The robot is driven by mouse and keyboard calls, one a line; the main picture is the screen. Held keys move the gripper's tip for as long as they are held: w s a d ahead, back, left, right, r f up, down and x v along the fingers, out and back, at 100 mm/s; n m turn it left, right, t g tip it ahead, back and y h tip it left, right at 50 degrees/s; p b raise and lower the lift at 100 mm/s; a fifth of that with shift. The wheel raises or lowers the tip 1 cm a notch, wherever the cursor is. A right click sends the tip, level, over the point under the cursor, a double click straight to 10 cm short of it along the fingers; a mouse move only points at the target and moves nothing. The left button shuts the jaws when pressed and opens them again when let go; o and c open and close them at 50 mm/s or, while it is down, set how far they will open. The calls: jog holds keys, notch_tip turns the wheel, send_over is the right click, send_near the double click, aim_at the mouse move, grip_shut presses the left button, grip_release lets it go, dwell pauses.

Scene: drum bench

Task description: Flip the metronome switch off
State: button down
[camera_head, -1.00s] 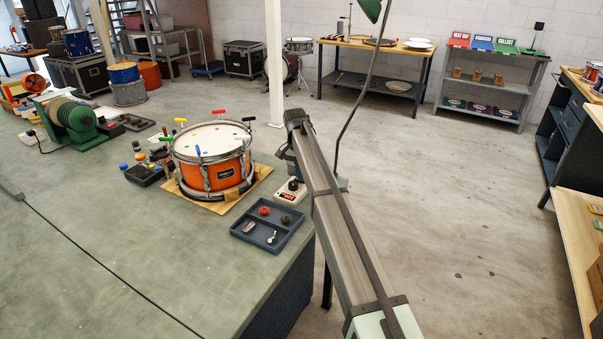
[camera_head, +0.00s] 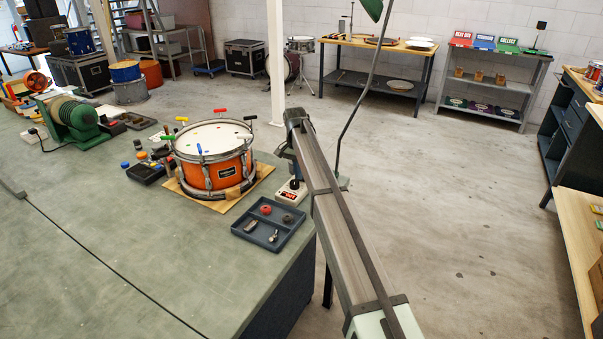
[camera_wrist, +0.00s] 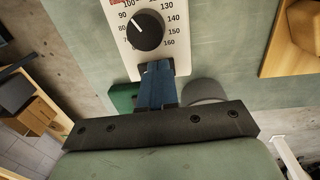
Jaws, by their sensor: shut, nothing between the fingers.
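In the head view the gripper (camera_head: 295,182) is low over the metronome. I cannot make out the switch, and cannot tell whether the fingers touch anything.
An orange drum (camera_head: 230,173) on a wooden board stands just left of the metronome. A dark tray (camera_head: 287,238) with small parts lies in front of it. A green lamp stand (camera_head: 343,182) rises close on the right. Open floor lies beyond the bench edge.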

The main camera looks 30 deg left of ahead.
notch_tip(320, 180, up, 14)
jog(key=a, duration=0.1)
jog(key=shift+a, duration=0.35)
dwell(0.4)
jog(key=shift+d+r+h, duration=0.1)
jog(key=shift+d+h, duration=0.2)
jog(key=shift+d, duration=0.45)
jog(key=f, duration=0.4)
jog(key=d+f, duration=0.1)
jog(key=f, duration=0.9)
jog(key=shift+d, duration=0.35)
